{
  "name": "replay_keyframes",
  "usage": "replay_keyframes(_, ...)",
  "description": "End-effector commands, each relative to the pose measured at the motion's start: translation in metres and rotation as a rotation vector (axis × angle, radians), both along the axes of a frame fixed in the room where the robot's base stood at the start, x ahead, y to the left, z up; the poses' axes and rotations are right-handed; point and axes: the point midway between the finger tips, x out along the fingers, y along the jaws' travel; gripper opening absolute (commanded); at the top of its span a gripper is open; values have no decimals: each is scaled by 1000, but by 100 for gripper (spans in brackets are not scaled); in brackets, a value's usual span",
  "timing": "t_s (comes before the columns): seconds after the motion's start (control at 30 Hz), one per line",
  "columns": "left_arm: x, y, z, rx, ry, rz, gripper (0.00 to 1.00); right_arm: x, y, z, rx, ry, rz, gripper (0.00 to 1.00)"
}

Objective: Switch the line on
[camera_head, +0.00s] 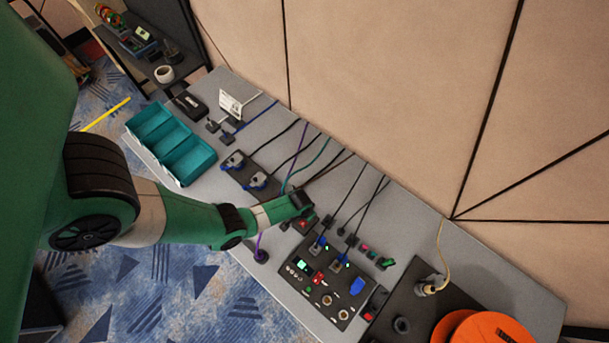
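A dark control panel (306,288) lies on the grey table, with red and green lit spots, round knobs or sockets, and a blue part (357,286) on it. Two blue-ended plugs with cables (318,244) stand at its upper edge. A small dark box with a red part (303,224) sits just above the panel. My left gripper (306,203) reaches in from the left and is right over or beside this box; I cannot tell whether it touches it. Its fingers are too small and dark to show open or shut. My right gripper is not in view.
A teal three-compartment bin (171,142) stands at the table's left end. Black cables run to the wall behind the table. A dark block with two blue-ringed plugs (245,172) lies left of my gripper. An orange round object (480,328) is at lower right, near a yellow cable (441,262).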

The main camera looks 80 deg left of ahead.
Motion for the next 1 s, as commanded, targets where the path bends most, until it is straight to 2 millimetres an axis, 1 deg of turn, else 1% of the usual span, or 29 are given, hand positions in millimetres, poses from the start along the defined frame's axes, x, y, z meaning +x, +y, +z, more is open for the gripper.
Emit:
replay_keyframes(0.47, 0, 0, -1, 0, 0, 0, 0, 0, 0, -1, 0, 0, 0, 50)
replay_keyframes(1.0, 0, 0, -9, 0, 0, 0, 0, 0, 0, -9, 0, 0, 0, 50)
